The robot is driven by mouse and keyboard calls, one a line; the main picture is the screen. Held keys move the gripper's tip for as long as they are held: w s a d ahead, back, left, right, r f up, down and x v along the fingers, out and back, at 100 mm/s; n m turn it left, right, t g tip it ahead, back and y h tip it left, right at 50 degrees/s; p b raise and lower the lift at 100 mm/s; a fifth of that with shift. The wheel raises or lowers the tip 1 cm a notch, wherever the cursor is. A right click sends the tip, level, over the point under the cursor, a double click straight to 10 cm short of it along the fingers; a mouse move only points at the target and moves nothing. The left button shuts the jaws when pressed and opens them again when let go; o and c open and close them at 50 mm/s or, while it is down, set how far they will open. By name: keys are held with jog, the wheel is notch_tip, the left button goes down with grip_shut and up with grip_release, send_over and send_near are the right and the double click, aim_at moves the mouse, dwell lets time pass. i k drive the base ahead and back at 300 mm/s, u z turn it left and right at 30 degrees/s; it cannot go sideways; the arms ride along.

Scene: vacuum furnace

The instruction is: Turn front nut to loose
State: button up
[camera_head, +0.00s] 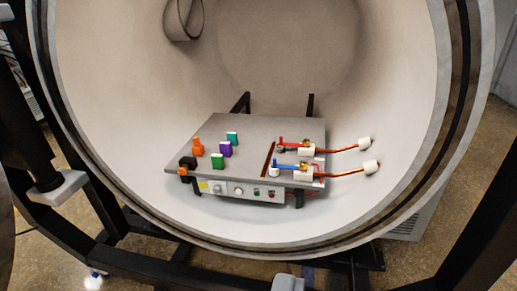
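Inside the round furnace chamber stands a grey worktable (225,135). On its right side are two pipe fittings, one behind the other. The front fitting has a blue lever (288,165), a small brass-coloured nut (304,165) and a white block (302,176). A copper pipe (345,170) runs from it to the right and ends in a white cap (371,166). The rear fitting has a red lever (290,141) and its own brass-coloured part (306,143). The front nut is too small to tell whether it is tight or loose. My gripper does not show.
Green (217,160), purple (225,149) and teal (232,138) blocks and an orange piece (197,147) stand on the table's left half. A black-and-orange piece (187,166) is at its front left corner. The chamber's rim (165,215) surrounds the opening.

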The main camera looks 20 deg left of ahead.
aim_at(303, 164)
jog(key=z, duration=0.15)
jog(key=i, duration=2.25)
jog(key=u, duration=0.15)
